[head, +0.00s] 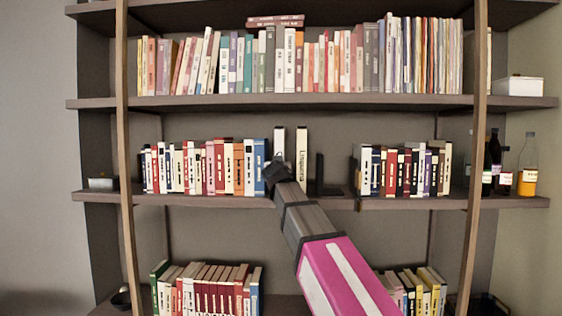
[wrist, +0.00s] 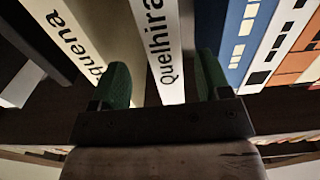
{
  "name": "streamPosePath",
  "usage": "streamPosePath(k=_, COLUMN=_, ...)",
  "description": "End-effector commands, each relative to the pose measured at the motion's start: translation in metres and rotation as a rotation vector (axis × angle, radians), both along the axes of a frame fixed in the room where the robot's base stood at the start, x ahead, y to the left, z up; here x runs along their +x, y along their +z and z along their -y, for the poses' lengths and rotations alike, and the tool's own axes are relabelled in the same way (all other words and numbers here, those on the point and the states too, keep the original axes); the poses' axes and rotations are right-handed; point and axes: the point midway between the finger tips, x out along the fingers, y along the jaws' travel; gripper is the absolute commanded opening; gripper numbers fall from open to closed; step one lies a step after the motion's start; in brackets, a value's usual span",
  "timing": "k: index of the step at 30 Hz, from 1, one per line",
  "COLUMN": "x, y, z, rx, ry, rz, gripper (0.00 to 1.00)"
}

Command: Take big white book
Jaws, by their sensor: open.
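The tall white book (head: 279,141) stands upright on the middle shelf, just right of a blue book. Its lower part is hidden by my gripper (head: 278,172) in the head view. In the wrist view, the white book (wrist: 163,45), marked "Quelhira", lies between the two green fingertips of my open gripper (wrist: 163,75). One fingertip is on each side of its spine, with gaps visible. How deep the fingertips reach cannot be told. A second, cream-white book (head: 302,155) stands to its right in the head view; it also shows in the wrist view (wrist: 95,35).
The blue book (head: 260,165) ends a packed row on the left. A dark bookend (head: 320,172) stands right of the cream book. More books (head: 405,170) and several bottles (head: 528,165) are farther right. The upper shelf (head: 300,101) runs above. Wooden uprights (head: 122,150) stand in front.

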Motion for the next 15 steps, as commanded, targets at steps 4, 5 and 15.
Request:
streamPosePath(k=4, x=0.023, y=0.001, z=0.000, rx=0.000, ry=-0.001, rz=0.000, gripper=0.70)
streamPosePath(k=5, x=0.025, y=0.001, z=0.000, rx=0.000, ry=-0.001, rz=0.000, gripper=0.70)
streamPosePath(k=15, x=0.057, y=0.005, z=-0.003, rx=0.000, ry=-0.001, rz=0.000, gripper=0.70)
